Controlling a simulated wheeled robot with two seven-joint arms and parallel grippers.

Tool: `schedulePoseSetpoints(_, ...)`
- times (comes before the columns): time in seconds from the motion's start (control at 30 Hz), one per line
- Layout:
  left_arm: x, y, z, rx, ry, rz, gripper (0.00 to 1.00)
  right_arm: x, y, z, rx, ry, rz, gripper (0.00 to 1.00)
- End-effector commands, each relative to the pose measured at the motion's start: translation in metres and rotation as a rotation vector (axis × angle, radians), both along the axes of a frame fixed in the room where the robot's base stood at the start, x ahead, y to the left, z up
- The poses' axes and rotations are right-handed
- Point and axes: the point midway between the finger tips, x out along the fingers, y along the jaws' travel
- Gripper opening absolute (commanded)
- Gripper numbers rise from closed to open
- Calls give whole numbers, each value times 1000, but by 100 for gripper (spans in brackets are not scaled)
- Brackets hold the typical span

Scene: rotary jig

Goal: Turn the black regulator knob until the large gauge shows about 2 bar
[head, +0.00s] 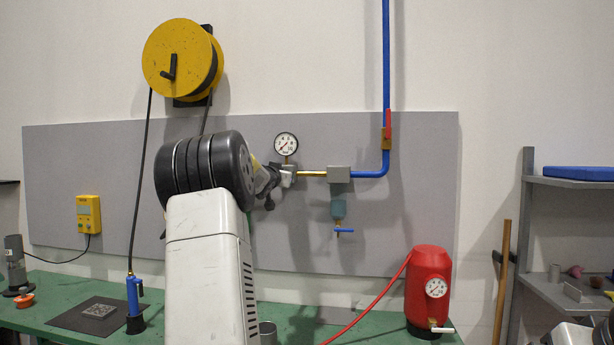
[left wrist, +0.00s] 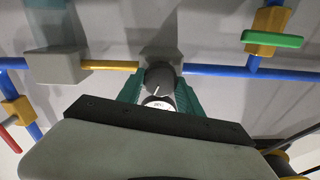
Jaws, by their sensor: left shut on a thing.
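The regulator (head: 289,172) sits on the wall panel at the left end of a brass pipe, with a round white gauge (head: 286,144) above it. The gauge's needle seems to point to the lower left; its figures are too small to read. In the left wrist view the dark knob (left wrist: 160,76) is between the green fingers of my left gripper (left wrist: 158,92), which is shut on it. A white dial face (left wrist: 158,103) shows just below the knob there. In the head view my left gripper (head: 271,182) reaches the regulator, and my arm hides the knob. My right gripper is not in view.
A grey block (head: 339,174) with a filter bowl (head: 338,207) joins the brass pipe to the blue pipe (head: 386,60), which has a red-handled valve (head: 388,125). A red tank (head: 429,282) with its own gauge stands on the green bench (head: 385,330). A yellow hose reel (head: 180,60) hangs upper left.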

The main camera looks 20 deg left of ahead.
Motion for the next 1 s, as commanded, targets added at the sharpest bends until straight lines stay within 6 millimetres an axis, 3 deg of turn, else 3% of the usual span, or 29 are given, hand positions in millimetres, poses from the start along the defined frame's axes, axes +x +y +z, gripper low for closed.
schedulePoseSetpoints(0.5,0,-2,-1,453,110,-1,2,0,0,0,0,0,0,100)
schedulePoseSetpoints(1.0,1,-2,-3,674,164,-1,2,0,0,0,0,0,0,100)
